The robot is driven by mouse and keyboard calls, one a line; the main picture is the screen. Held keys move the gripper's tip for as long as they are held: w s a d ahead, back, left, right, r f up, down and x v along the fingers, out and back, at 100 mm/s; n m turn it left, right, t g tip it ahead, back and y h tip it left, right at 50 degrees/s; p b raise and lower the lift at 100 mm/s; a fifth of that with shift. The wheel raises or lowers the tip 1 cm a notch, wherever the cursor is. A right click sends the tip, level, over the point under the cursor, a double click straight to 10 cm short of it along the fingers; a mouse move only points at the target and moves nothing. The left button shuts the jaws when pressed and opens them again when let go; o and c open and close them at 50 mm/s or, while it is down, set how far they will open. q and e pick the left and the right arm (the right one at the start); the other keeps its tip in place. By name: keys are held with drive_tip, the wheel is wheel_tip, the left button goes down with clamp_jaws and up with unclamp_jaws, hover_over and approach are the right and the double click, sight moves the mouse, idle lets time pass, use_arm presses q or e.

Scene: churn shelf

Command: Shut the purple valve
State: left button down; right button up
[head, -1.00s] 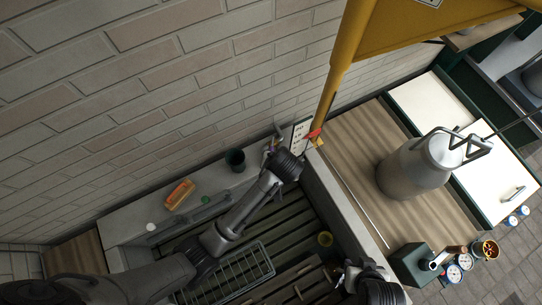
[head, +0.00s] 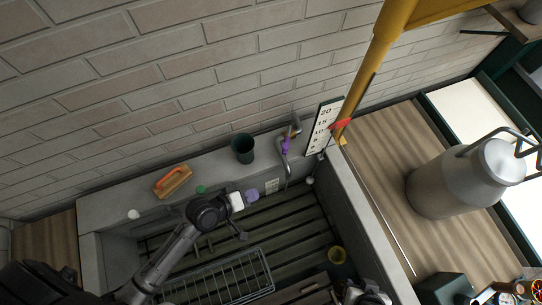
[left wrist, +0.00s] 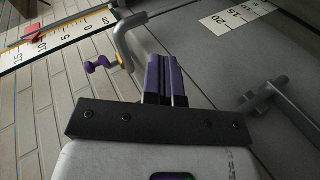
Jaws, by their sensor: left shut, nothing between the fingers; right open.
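The purple valve (head: 287,144) is a small purple handle on the grey metal tap (head: 285,164) at the back wall of the sink. In the left wrist view the valve (left wrist: 102,63) shows left of the fingers, beside the curved metal pipe (left wrist: 128,40) and a brass piece. I cannot tell how far it is turned. My left gripper (head: 251,196), with purple fingertips, is shut and empty over the sink, below and left of the valve and apart from it. Its fingers (left wrist: 166,78) are together in the left wrist view. My right gripper (head: 366,293) is open, partly cut off at the bottom edge.
A scale board (head: 322,128), yellow post (head: 380,60) and metal churn (head: 465,180) are to the right.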

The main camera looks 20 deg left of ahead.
use_arm(q)
drive_tip(key=w+a+r+n+t, duration=0.1)
drive_tip(key=w+r+n+t, duration=0.25)
drive_tip(key=r+t, duration=0.2)
drive_tip(key=n, duration=0.1)
approach(287, 140)
drive_tip(key=shift+w+d+f+y, duration=0.15)
drive_tip(key=shift+w+d+f, duration=0.15)
drive_tip(key=shift+w+d, duration=0.3)
drive_tip(key=shift+w+d+f+y, duration=0.15)
drive_tip(key=shift+w+d+f, duration=0.15)
drive_tip(key=shift+w+d, duration=0.25)
use_arm(e)
drive_tip(key=shift+r, duration=0.15)
use_arm(q)
drive_tip(key=shift+d, duration=0.1)
use_arm(e)
drive_tip(key=shift+d, duration=0.1)
